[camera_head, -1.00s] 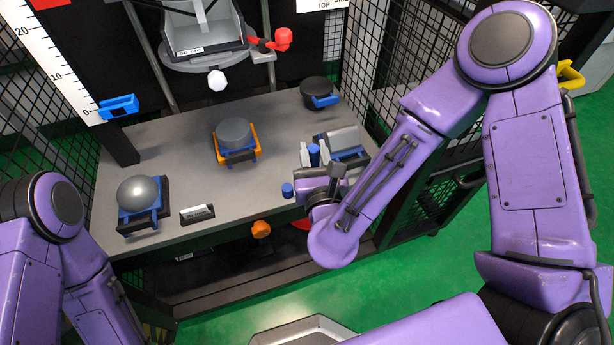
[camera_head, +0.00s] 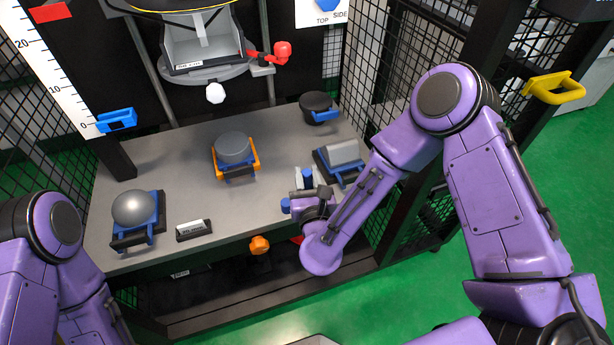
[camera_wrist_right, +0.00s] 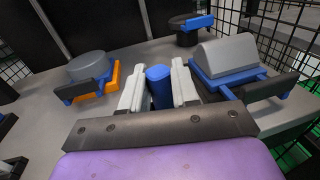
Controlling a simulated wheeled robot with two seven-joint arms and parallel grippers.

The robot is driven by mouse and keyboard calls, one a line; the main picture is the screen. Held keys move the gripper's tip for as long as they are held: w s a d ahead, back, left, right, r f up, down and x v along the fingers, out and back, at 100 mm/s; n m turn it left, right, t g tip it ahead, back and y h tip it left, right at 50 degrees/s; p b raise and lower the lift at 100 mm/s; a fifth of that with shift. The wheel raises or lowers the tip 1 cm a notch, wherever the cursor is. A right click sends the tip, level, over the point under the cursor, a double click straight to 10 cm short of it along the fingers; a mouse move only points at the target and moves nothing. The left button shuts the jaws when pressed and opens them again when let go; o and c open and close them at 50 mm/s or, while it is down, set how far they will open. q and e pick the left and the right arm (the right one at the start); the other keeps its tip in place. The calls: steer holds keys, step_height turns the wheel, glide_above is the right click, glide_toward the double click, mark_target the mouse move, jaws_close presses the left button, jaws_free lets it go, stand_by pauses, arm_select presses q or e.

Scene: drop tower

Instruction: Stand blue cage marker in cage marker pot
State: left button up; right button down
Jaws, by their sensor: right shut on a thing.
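My right gripper (camera_head: 306,179) is over the right front part of the grey table. In the right wrist view its two pale fingers are shut on the blue cage marker (camera_wrist_right: 159,88), an upright blue cylinder with a rounded top. The marker's lower end is hidden behind the gripper's dark plate. A small blue cylindrical thing (camera_head: 286,205) shows at the table's front edge, left of the right wrist; I cannot tell whether it is the cage marker pot. I cannot make out the pot for certain. My left gripper is out of view.
The table (camera_head: 190,200) holds a grey ball (camera_head: 135,208), a grey cylinder in an orange frame (camera_head: 233,148), a grey half-round block (camera_head: 343,152) close right of the gripper, and a black round piece (camera_head: 316,102). Mesh walls stand at both sides. The table's middle is bare.

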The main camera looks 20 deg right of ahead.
steer(key=shift+f, duration=0.2)
steer(key=c, duration=0.8)
jaws_free()
steer(key=shift+c, duration=0.2)
steer(key=shift+r, duration=0.2)
steer(key=shift+s+a, duration=0.1)
steer(key=shift+s, duration=0.15)
steer(key=s+a, duration=0.1)
steer(key=s, duration=1)
steer(key=shift+s+a, duration=0.15)
steer(key=shift+a, duration=0.25)
